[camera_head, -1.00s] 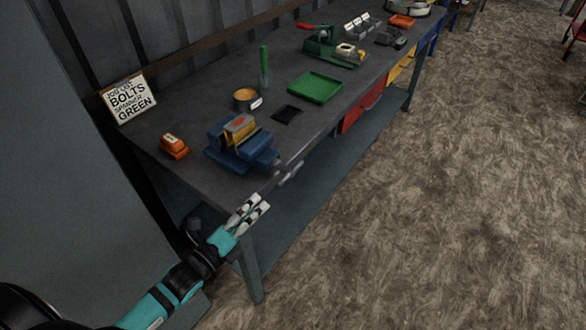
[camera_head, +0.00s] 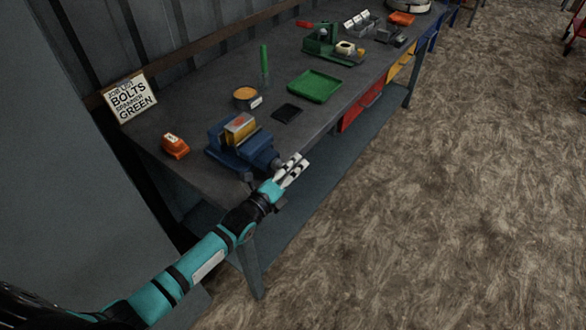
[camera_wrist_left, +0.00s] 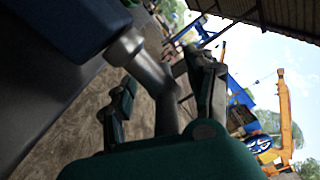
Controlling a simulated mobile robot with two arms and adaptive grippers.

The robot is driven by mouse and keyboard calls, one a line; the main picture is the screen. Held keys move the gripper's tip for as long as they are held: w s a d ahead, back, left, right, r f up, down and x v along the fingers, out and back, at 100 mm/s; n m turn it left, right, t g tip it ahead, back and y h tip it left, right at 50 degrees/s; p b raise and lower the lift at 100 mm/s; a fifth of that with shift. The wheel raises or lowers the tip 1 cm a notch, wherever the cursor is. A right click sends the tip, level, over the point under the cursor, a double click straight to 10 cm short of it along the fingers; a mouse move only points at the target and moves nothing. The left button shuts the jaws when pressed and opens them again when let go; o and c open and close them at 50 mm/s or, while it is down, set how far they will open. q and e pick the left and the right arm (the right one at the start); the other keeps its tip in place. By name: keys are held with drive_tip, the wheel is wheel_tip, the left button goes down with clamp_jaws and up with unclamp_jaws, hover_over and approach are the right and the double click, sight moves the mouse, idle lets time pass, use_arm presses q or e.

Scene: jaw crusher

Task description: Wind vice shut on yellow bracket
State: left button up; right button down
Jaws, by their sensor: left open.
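The blue vice (camera_head: 222,158) stands at the near corner of the workbench. The yellow bracket (camera_head: 240,130), with a red mark, sits upright between its jaws. My left gripper (camera_head: 297,168) is open at the screw end of the vice, just off the bench's front edge. It covers the vice handle in the head view. In the left wrist view, the steel screw end (camera_wrist_left: 125,46) and grey handle bar (camera_wrist_left: 152,75) reach into the space between my spread fingers (camera_wrist_left: 162,95). I cannot tell whether a finger touches the bar. My right gripper is not in view.
An orange block (camera_head: 174,146) lies left of the vice. A round tin (camera_head: 246,98), black pad (camera_head: 287,113) and green tray (camera_head: 315,86) lie behind and right of it. A sign (camera_head: 130,97) stands at the back. The floor in front is clear.

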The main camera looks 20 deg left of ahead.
use_arm(q)
drive_tip(key=shift+f, duration=0.1)
clamp_jaws()
idle(0.3)
drive_tip(key=shift+s, duration=0.1)
